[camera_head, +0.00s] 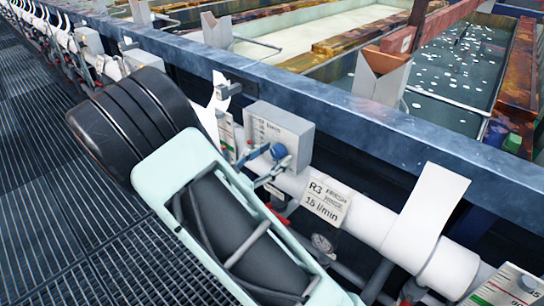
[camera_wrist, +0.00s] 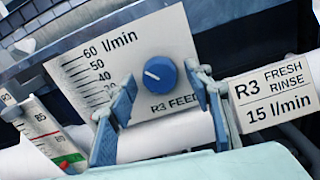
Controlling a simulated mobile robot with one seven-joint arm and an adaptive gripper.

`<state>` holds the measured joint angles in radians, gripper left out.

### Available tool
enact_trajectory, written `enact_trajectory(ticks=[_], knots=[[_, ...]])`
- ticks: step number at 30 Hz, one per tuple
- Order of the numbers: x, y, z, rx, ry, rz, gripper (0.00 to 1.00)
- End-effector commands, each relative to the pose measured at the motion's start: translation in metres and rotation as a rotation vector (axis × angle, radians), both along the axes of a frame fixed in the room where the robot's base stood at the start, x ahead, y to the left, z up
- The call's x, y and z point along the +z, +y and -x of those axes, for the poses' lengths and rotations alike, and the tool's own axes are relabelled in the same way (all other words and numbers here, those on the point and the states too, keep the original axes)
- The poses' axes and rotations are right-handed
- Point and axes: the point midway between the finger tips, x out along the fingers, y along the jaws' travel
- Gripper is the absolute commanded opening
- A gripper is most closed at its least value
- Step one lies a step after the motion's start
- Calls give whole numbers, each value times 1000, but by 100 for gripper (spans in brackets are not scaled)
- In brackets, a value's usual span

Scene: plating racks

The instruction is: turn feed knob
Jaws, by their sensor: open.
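The blue feed knob (camera_wrist: 161,74) sits on a grey-white panel (camera_wrist: 180,42) marked "R3 FEED", with an l/min scale down its left side. The knob's white mark is on its left half, pointing roughly left. In the head view the knob (camera_head: 279,152) is on the front of the box (camera_head: 283,122) above the white pipe. My gripper (camera_wrist: 160,77) is open, its blue-grey fingers on either side of the knob in the wrist picture. Whether they touch it I cannot tell. In the head view my gripper (camera_head: 268,163) is at the box front, partly covering the panel's lower part.
A label (camera_wrist: 272,92) reading "R3 FRESH RINSE 15 l/min" is on the pipe at right. A gauge strip (camera_wrist: 49,132) with red and green bands is at left. A blue rail (camera_head: 390,130) runs behind, before the tanks. Grating floor (camera_head: 60,220) lies at left.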

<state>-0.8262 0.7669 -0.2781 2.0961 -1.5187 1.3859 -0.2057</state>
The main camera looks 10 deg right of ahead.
Motion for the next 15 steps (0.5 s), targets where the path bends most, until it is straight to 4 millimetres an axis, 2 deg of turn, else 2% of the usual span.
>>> enact_trajectory(ticks=[7,15], knots=[[0,14,9,3,0,-1,47],[0,60,42,5,0,0,47]])
